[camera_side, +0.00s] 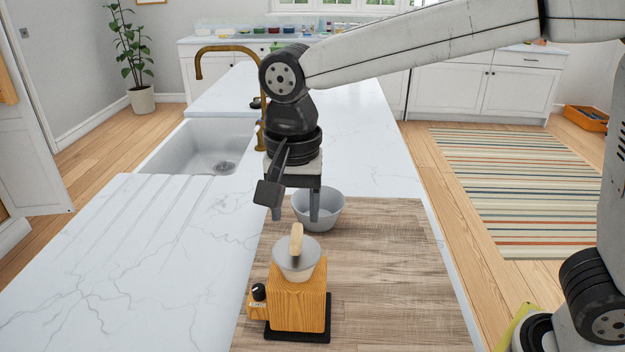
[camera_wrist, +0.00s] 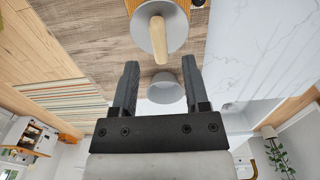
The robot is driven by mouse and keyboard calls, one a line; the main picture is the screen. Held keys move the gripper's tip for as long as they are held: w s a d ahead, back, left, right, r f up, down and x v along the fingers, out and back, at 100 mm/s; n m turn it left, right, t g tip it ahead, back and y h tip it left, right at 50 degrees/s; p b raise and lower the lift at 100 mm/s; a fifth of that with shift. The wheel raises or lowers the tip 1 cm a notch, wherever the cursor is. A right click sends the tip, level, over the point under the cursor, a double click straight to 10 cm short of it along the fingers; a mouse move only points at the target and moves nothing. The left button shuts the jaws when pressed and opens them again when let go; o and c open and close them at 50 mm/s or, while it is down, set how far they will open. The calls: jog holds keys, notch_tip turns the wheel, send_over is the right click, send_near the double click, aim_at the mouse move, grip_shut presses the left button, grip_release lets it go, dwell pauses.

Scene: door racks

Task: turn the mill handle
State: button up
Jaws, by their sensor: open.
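The mill (camera_side: 298,300) is a wooden block on a black base with a grey round top and a small black knob low on its left side. Its handle (camera_side: 296,240) is a short pale wooden bar standing up from the grey top. In the wrist view the handle (camera_wrist: 158,38) lies across the grey disc, beyond the fingertips. My gripper (camera_side: 295,215) hangs above the board behind the mill, fingers pointing down, open and empty. In the wrist view my gripper (camera_wrist: 160,68) shows its two fingers spread apart, not touching the handle.
A grey bowl (camera_side: 328,209) stands on the wooden board (camera_side: 390,270) just behind the mill, close to my fingers. A sink (camera_side: 200,148) with a brass tap (camera_side: 215,48) lies to the left. The board's right side is clear.

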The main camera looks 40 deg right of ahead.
aim_at(296, 232)
jog(key=shift+r, duration=1.9)
